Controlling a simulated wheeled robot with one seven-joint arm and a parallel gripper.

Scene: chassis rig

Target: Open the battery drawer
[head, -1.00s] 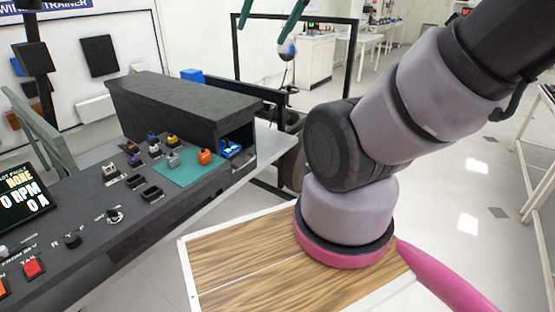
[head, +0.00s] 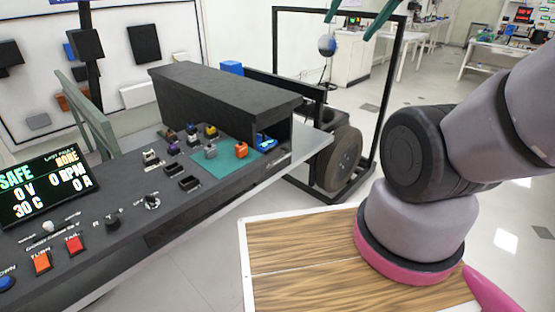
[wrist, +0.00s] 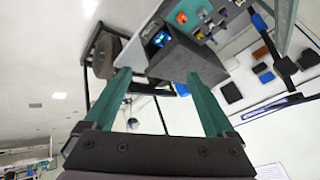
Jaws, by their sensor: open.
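No part that I can surely name the battery drawer shows. A dark console (head: 110,215) carries a long black housing (head: 225,100) at its back. The housing's right end is open, with a blue-lit item (head: 265,142) inside; this item also shows in the wrist view (wrist: 159,39). My gripper (head: 358,15) is only partly in the head view, its green fingers at the top edge. In the wrist view my gripper (wrist: 158,76) is open, with nothing held between the fingers. The black housing (wrist: 185,60) lies beyond the fingertips, seen at a steep tilt.
A green mat (head: 228,165) on the console holds small coloured blocks, including an orange one (head: 240,149). A screen (head: 45,187) and buttons are at the left. A black frame (head: 390,100) with a wheel (head: 338,160) stands right of the console. Open floor lies beyond.

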